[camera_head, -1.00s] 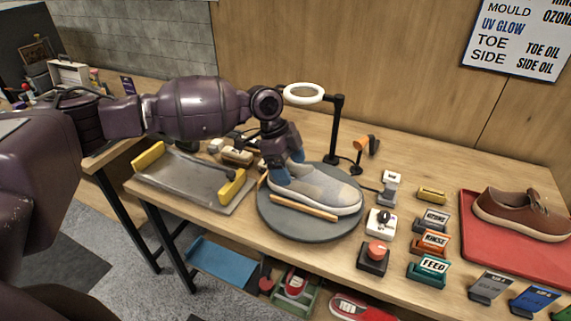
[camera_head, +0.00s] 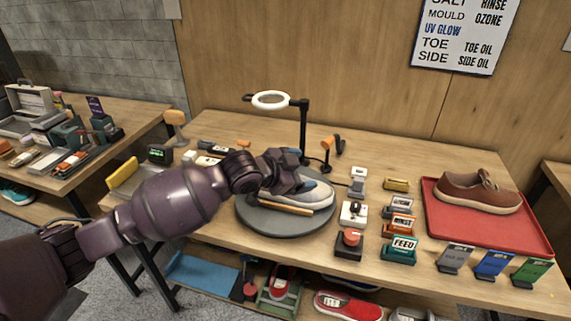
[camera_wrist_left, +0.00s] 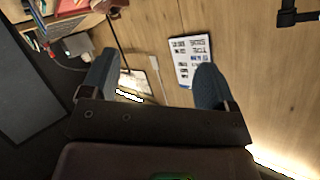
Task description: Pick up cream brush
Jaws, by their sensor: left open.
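My left gripper (camera_head: 292,162) is over the grey sneaker (camera_head: 318,191) on the round turntable (camera_head: 262,224). It is open, and its two blue-grey fingers show apart and empty in the left wrist view (camera_wrist_left: 155,82), facing the wall. A light wooden stick-like piece (camera_head: 285,207) lies along the sneaker's near side; I cannot tell whether it is a brush. A small pale item (camera_head: 205,160), possibly the cream brush, lies behind my left wrist, partly hidden. My right gripper is not in view.
A ring lamp (camera_head: 270,100) on a dark post stands behind the turntable. Buttons and labelled blocks (camera_head: 404,244) fill the table's right middle. A brown shoe (camera_head: 478,192) sits on a red tray (camera_head: 535,240). A signboard (camera_head: 462,40) hangs on the wall.

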